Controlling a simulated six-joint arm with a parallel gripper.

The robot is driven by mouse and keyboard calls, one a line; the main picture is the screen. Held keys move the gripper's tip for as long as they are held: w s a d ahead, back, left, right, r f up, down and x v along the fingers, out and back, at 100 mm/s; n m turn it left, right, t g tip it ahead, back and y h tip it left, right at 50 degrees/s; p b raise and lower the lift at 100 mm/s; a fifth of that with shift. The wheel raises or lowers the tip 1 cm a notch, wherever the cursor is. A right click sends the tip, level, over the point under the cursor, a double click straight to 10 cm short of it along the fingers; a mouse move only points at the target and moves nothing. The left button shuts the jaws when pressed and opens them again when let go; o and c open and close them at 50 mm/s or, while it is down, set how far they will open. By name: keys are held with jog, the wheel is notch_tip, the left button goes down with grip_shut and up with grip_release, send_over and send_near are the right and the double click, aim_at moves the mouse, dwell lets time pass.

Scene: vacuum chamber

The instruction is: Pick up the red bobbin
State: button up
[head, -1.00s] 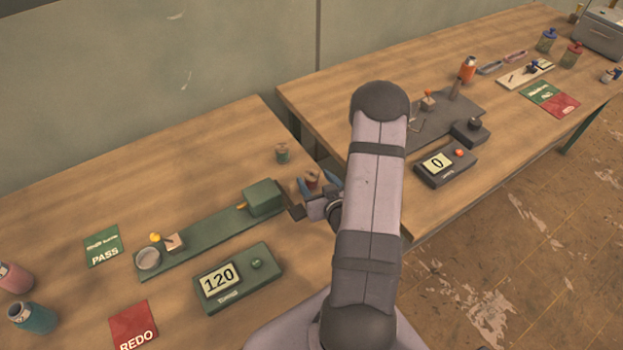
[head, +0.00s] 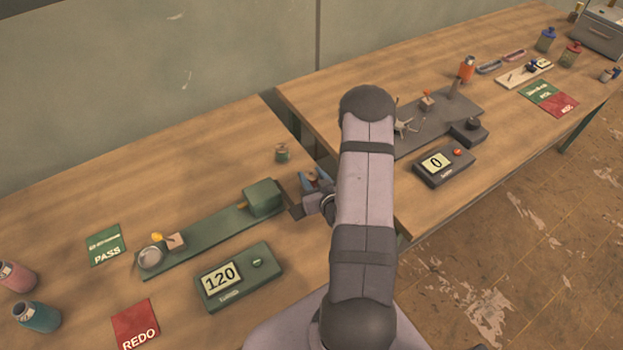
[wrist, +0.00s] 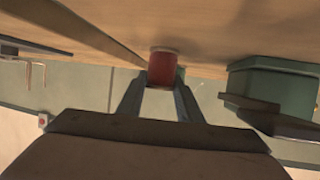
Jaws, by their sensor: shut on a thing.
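The red bobbin (wrist: 162,70) is between the two fingers of my gripper (wrist: 160,88) in the wrist view, and the fingers are shut on it. In the head view my gripper (head: 315,179) is at the gap side of the near left table, just right of the green box-ended rig. Only a small part of the bobbin (head: 312,174) shows there between the blue fingers. I cannot tell whether it is clear of the table.
Another bobbin (head: 282,153) stands behind my gripper. The green rig (head: 205,228) and a display reading 120 (head: 240,276) lie to the left. A green PASS card (head: 106,244) and a red REDO card (head: 136,325) lie farther left. A second table (head: 410,205) is on the right.

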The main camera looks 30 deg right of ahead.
aim_at(312, 176)
jog(key=shift+r, duration=0.2)
jog(key=shift+r+b, duration=0.55)
jog(key=shift+r, duration=4.3)
